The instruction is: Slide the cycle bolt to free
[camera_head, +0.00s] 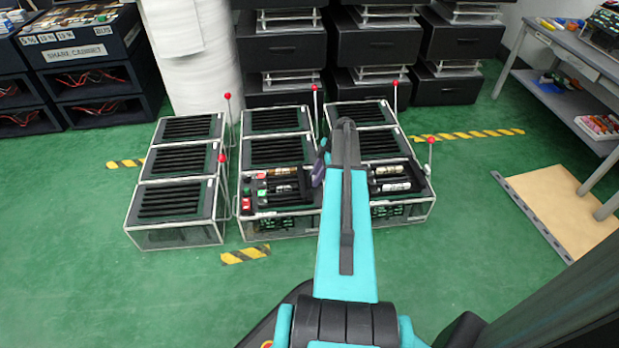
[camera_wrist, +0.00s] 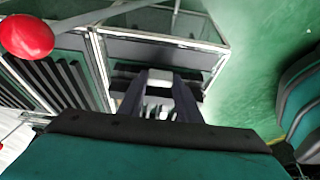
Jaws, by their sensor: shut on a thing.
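My gripper (camera_wrist: 158,98) shows in the wrist view, shut on a small pale piece that I take for the cycle bolt (camera_wrist: 160,80). The fingers hide most of it, and I cannot read a label or see how far it has slid. Behind the piece is a framed, glass-sided fixture (camera_wrist: 165,50). In the head view my arm reaches over the front of the middle and right fixtures. It hides the bolt there. The front panel of the middle fixture (camera_head: 280,222) carries dark cylinders and red and green buttons beside my gripper (camera_head: 321,163).
Several levers with red balls stand around the fixtures, one (camera_head: 431,140) at the right front. A red ball (camera_wrist: 26,37) is close in the wrist view. Black drawers (camera_head: 284,48) stand behind, a bench (camera_head: 575,50) at right.

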